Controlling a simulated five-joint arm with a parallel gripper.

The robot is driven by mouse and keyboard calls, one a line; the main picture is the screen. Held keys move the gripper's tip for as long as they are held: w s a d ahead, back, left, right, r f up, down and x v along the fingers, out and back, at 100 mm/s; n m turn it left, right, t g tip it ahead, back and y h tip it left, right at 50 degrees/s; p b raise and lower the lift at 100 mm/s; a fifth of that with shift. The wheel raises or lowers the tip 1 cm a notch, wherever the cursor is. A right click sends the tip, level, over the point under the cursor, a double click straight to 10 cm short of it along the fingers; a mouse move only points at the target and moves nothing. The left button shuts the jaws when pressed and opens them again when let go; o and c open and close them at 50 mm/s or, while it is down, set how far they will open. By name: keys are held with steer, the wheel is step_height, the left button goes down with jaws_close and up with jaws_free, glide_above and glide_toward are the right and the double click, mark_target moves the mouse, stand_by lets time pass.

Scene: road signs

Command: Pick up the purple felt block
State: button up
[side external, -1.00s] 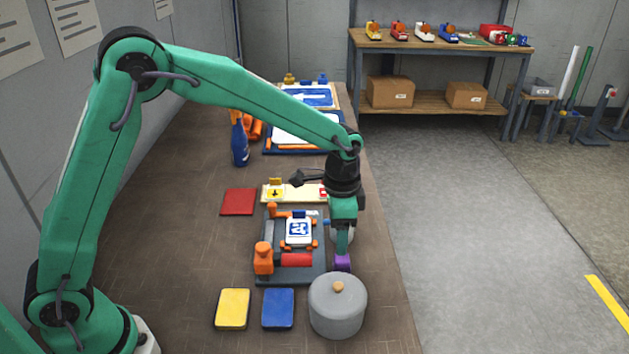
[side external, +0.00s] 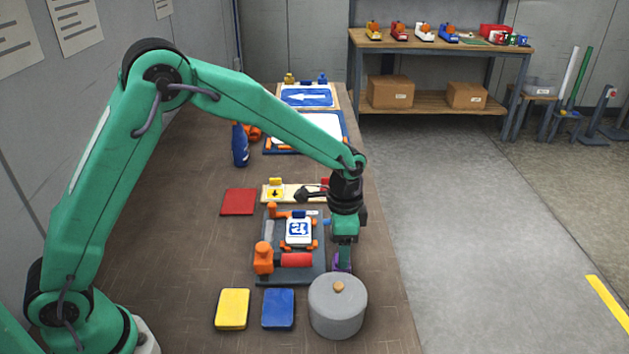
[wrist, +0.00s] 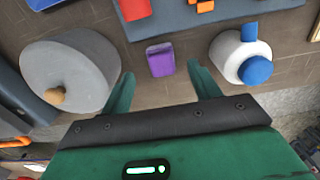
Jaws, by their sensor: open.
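The purple felt block (wrist: 160,60) lies on the brown table in the wrist view, ahead of and between the two open fingers of my gripper (wrist: 163,85). No finger appears to touch it. In the side view only a small part of the purple block (side external: 336,263) shows, mostly hidden behind my gripper (side external: 343,266), which points down at the table just behind the grey lidded pot.
The grey pot (side external: 338,308) stands close in front, also at left in the wrist view (wrist: 70,75). A white cylinder with blue parts (wrist: 240,55) is on the other side. A dark tray (side external: 285,275) with a red roller (side external: 296,260) lies left.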

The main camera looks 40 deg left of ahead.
steer(key=shift+w+f, duration=0.15)
steer(key=shift+f, duration=2.2)
steer(key=shift+c, duration=0.4)
steer(key=c, duration=1)
